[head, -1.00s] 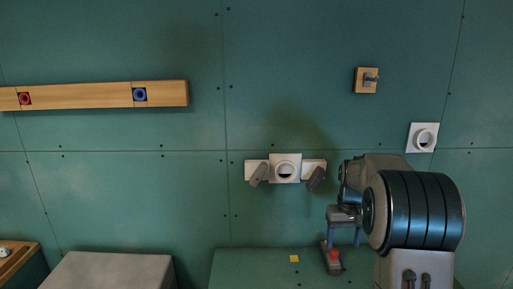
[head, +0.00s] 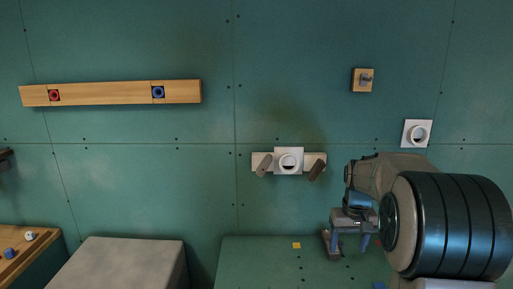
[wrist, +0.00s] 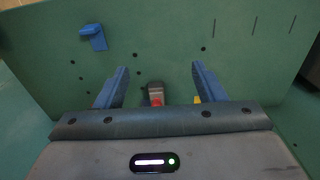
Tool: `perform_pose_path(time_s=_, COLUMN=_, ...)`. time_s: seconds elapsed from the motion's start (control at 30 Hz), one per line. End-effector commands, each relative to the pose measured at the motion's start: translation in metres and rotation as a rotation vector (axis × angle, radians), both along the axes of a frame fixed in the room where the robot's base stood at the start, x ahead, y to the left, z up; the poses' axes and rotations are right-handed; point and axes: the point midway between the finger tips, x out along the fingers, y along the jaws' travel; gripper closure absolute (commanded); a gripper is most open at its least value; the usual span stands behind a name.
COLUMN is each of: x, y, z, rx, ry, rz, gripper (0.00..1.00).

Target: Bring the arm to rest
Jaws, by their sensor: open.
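My arm is at the right of the head view, bent in front of the green wall, with its wrist hanging low. My gripper (head: 350,243) points down above the green panel (head: 260,262), with its two blue fingers apart. In the wrist view my gripper (wrist: 158,82) is open, with nothing held between the fingers. A small grey piece with a red part (wrist: 155,95) shows beyond the gap between the fingers; I cannot tell how far below it lies.
The wall carries a wooden rail (head: 110,94), a white socket with side flaps (head: 289,161), a wooden block with a hook (head: 363,80) and another white socket (head: 416,133). A grey box top (head: 130,262) and wooden tray (head: 25,240) stand left. A blue bracket (wrist: 93,37) is on the panel.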

Motion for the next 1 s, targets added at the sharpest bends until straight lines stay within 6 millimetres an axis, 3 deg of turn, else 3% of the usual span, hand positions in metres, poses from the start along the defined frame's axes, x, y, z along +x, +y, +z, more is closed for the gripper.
perform_pose_path(time_s=0.17, x=-0.032, y=0.020, z=0.018, rx=-0.001, ry=-0.031, rz=0.003, gripper=0.37)
perform_pose_path(time_s=0.43, x=-0.113, y=0.058, z=0.038, rx=-0.002, ry=-0.101, rz=0.003, gripper=0.37)
perform_pose_path(time_s=0.7, x=-0.197, y=0.084, z=0.032, rx=-0.002, ry=-0.169, rz=0.000, gripper=0.37)
perform_pose_path(time_s=0.83, x=-0.223, y=0.090, z=0.025, rx=-0.001, ry=-0.192, rz=-0.002, gripper=0.37)
perform_pose_path(time_s=1.0, x=-0.239, y=0.094, z=0.018, rx=0.000, ry=-0.204, rz=-0.003, gripper=0.37)
